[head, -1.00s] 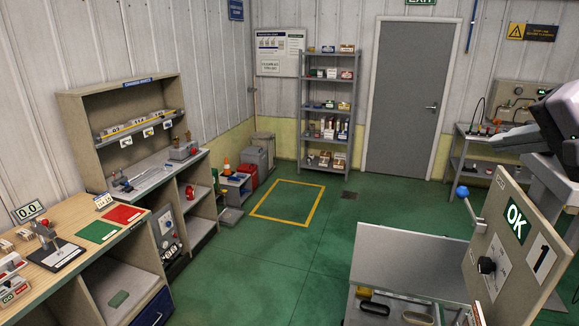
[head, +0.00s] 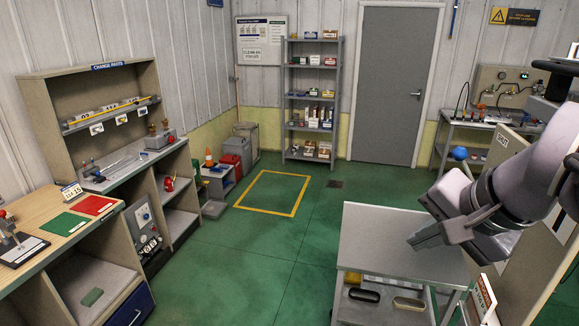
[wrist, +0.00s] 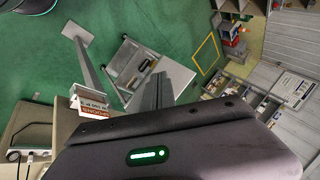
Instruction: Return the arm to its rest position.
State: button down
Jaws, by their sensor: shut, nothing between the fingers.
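My gripper (head: 428,238) is at the right of the head view, on my pale grey arm, which comes in from the right edge. Its dark grey fingers are shut with nothing between them and point down and left. They hang in the air in front of the grey metal cart (head: 385,235) and touch nothing that I can see. In the wrist view, the shut fingers (wrist: 155,92) stick out past the dark wrist housing, with the cart (wrist: 165,72) beyond them, tilted in the picture.
A beige board (head: 510,152) stands at the right, close to my arm, partly hidden by it. A blue ball knob (head: 460,153) is near it. A wooden bench (head: 45,240) and a shelf unit (head: 110,110) line the left wall. The green floor (head: 250,260) between is clear.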

jog(key=s+a+f+n+b, duration=0.2)
jog(key=s+a+f+b, duration=0.1)
jog(key=f, duration=0.5)
jog(key=s+a+f+n+b, duration=0.2)
jog(key=s+a+f+b, duration=0.2)
jog(key=f, duration=0.4)
jog(key=s+a+f+n+g+b, duration=0.1)
jog(key=s+a+f+b, duration=0.3)
jog(key=f, duration=0.5)
jog(key=a+n+b, duration=0.1)
jog(key=a, duration=0.1)
jog(key=shift+a+y, duration=0.4)
